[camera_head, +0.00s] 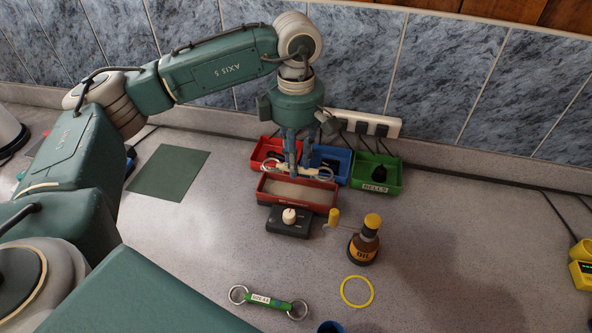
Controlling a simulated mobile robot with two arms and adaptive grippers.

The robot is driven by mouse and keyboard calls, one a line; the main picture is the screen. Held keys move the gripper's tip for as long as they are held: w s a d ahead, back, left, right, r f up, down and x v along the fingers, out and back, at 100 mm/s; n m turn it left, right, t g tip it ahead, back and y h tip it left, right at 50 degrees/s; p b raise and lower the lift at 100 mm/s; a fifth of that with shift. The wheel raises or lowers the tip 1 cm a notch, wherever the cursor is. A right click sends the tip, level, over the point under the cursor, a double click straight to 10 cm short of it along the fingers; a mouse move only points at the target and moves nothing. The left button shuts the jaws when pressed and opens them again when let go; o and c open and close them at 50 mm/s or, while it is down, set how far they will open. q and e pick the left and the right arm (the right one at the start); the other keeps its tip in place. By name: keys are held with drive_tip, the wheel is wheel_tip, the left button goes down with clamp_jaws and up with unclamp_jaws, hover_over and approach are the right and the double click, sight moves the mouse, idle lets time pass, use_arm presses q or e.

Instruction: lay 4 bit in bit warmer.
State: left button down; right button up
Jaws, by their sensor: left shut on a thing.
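My left gripper (292,168) points down and is shut on a pale bit (310,171) with a ring at each end. The held bit is over the back part of the bit warmer, a red tray (297,204) with a grey inside and a dark knob box (289,222) in front. I cannot tell whether the held bit touches the tray. A second bit (268,302), with a green labelled bar and two metal rings, lies on the counter at the front. No other bit shows clearly. My right gripper is out of view.
Behind the warmer stand a red bin (263,149), a blue bin (343,160) and a green bin (377,188) labelled BELLS. An oil bottle (364,243) and a yellow ring (357,292) are at front right. A green mat (170,172) lies left. The right counter is mostly clear.

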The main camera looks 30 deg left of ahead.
use_arm(q)
drive_tip(key=shift+s+f, duration=0.1)
drive_tip(key=shift+f, duration=0.55)
wheel_tip(320, 180, down, 4)
drive_tip(key=shift+r+p, duration=0.15)
drive_tip(key=shift+p, duration=0.5)
drive_tip(key=shift+f+b, duration=0.65)
drive_tip(key=shift+b, duration=0.1)
drive_tip(key=shift+r, duration=0.1)
drive_tip(key=c, duration=1.5)
unclamp_jaws()
